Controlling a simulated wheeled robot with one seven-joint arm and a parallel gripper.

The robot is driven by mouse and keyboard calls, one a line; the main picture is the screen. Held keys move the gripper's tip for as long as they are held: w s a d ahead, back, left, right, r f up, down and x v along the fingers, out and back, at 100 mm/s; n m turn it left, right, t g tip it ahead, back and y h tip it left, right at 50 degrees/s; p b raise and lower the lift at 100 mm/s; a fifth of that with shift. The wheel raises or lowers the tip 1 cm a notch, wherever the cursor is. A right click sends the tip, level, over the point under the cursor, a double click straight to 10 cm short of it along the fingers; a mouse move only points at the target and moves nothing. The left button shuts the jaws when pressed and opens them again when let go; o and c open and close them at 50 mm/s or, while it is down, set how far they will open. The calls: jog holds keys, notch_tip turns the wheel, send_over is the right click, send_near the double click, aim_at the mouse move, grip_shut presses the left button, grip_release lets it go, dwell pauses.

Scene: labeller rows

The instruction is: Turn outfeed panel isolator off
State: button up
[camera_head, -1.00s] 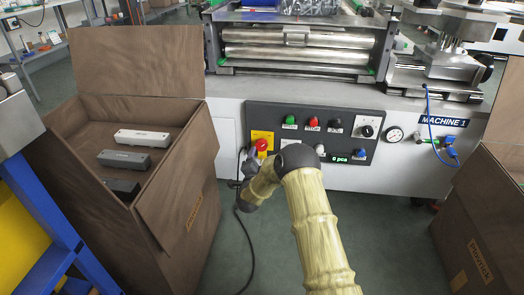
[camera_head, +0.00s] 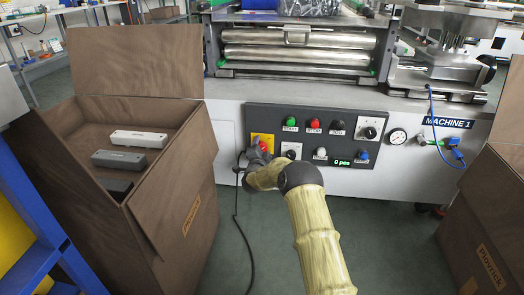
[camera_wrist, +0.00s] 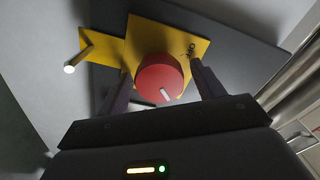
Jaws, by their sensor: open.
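The isolator is a red round knob (camera_wrist: 160,78) on a yellow plate (camera_wrist: 143,36) at the left end of the dark control panel. A pale mark on the knob points to the lower right in the wrist view, and lettering on the plate, partly readable, is beside it. In the head view the yellow plate (camera_head: 266,138) shows, with the knob largely hidden by my gripper (camera_head: 255,154). In the wrist view my gripper (camera_wrist: 160,72) is open, with one finger on each side of the knob; I cannot tell whether they touch it.
The panel (camera_head: 308,152) also has green, red and black buttons, a selector and a display. An open brown box (camera_head: 190,190) with several grey items stands close on the left. Another box (camera_head: 485,245) is on the right. A black cable (camera_head: 238,215) hangs below the panel.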

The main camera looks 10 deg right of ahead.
jog(key=shift+c, duration=0.2)
jog(key=c, duration=0.9)
jog(key=shift+c, duration=0.2)
